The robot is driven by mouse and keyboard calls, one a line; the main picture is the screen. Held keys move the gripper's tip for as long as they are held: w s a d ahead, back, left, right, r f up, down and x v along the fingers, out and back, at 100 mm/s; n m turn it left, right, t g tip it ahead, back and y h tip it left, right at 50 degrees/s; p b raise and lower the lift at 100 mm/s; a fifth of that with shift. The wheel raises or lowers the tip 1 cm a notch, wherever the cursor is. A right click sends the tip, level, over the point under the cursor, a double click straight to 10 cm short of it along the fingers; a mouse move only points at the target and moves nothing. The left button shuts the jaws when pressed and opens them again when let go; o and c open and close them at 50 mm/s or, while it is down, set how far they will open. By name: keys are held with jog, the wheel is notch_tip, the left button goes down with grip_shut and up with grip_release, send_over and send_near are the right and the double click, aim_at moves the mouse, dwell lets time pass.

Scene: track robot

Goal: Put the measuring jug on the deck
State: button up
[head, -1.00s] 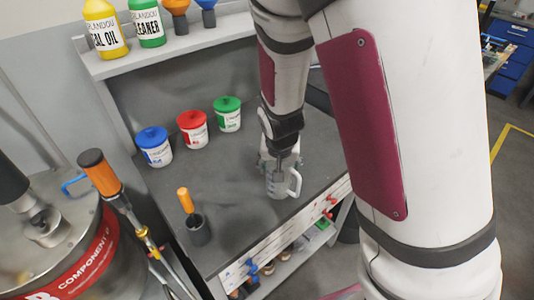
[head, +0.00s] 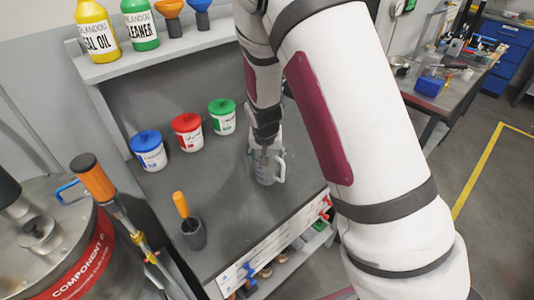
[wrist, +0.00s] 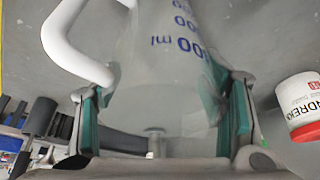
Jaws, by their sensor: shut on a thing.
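The measuring jug (head: 268,172) is clear with a white handle on its right in the head view. It is over the grey bench top (head: 235,215), near its right part. I cannot tell whether its base touches the top. My gripper (head: 265,152) is shut on the jug from above. In the wrist view the jug (wrist: 155,60), with blue volume marks, sits between the green finger pads of my gripper (wrist: 165,115). Its white handle is at upper left. My arm hides part of the bench behind it.
Blue-lidded (head: 148,152), red-lidded (head: 188,133) and green-lidded (head: 222,118) tubs stand behind left. A dark cup (head: 193,234) with an orange-handled tool is at front left. A shelf (head: 165,53) with bottles and funnels rises behind. A metal drum (head: 60,235) stands left.

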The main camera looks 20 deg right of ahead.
jog(key=shift+f, duration=0.15)
jog(key=o, duration=1.2)
